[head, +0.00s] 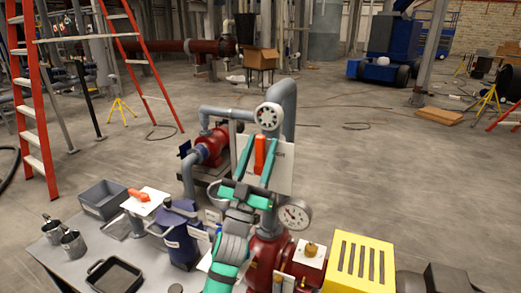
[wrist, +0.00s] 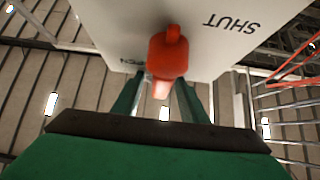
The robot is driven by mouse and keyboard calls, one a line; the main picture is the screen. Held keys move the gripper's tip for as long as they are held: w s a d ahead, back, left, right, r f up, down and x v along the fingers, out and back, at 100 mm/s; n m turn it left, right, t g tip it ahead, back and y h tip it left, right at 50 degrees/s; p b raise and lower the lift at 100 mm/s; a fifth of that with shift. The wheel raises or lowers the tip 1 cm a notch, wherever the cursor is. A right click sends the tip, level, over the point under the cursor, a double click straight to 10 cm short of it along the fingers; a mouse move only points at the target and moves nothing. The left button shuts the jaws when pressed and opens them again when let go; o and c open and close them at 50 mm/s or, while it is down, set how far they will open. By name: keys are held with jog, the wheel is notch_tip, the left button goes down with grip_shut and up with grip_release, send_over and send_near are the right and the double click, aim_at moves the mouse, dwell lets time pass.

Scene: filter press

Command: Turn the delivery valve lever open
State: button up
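An orange lever (head: 260,154) stands upright in front of a white plate (head: 283,172) on the grey pipework. In the wrist view the lever (wrist: 168,52) is close and central, with the plate (wrist: 215,35) behind it. The plate reads SHUT, upside down, to the right of the lever; a partly hidden word ending the other side looks like OPEN. My gripper (head: 257,172) has its green fingers on either side of the lever. The fingers (wrist: 160,100) look apart, with gaps beside the lever. Whether either finger touches it I cannot tell.
Another orange handle (head: 138,195) lies on a white plate at left. Grey bin (head: 103,199) and metal cups share the table.

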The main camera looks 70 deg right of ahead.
jog(key=shift+f, duration=0.1)
jog(key=v, duration=1)
jog(key=shift+a+f, duration=0.2)
jog(key=shift+f, duration=0.05)
dwell(0.5)
jog(key=shift+w+a, duration=0.1)
jog(key=shift+w, duration=0.05)
